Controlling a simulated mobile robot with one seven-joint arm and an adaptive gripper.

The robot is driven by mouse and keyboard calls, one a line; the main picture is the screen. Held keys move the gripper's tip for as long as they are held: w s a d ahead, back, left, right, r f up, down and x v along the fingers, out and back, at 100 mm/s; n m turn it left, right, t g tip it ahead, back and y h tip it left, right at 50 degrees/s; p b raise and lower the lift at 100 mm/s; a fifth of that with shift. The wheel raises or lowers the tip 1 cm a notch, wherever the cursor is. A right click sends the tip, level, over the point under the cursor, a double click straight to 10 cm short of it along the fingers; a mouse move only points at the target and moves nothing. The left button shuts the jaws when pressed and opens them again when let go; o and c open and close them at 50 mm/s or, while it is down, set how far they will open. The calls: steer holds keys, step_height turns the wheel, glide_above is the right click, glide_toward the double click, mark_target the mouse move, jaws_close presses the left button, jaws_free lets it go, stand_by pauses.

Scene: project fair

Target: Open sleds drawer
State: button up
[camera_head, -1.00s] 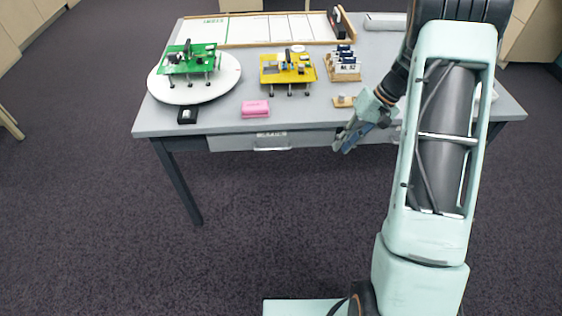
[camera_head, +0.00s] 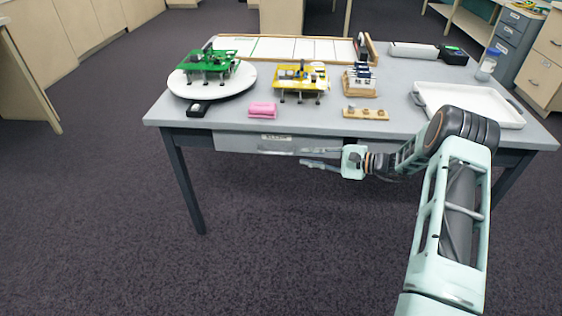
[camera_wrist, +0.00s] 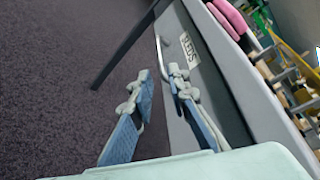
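The sleds drawer (camera_head: 235,142) is in the table's front, left of my gripper, and looks shut. Its label, reading "SLEDS" (camera_wrist: 188,48), shows in the wrist view. The thin bar handle (camera_wrist: 160,55) stands out from the drawer face (camera_wrist: 212,88). My gripper (camera_head: 303,157) is just right of the handle in the head view, pointing left along the table's front. In the wrist view my gripper (camera_wrist: 160,75) has its fingers apart with nothing held. One finger is close to the drawer face; the handle's near end is by the fingertips. I cannot tell whether they touch.
The grey table (camera_head: 225,118) carries a pink block (camera_head: 262,109), a green model (camera_head: 208,63) on a white disc, a yellow model (camera_head: 300,80), a wooden strip (camera_head: 365,113) and a white tray (camera_head: 470,92). The floor in front is clear.

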mark_target(284, 154)
steer(key=b+x, duration=0.1)
steer(key=x, duration=0.9)
steer(key=shift+w+a+b, duration=0.2)
steer(key=shift+a+b, duration=0.2)
steer(key=shift+c, duration=0.3)
jaws_close()
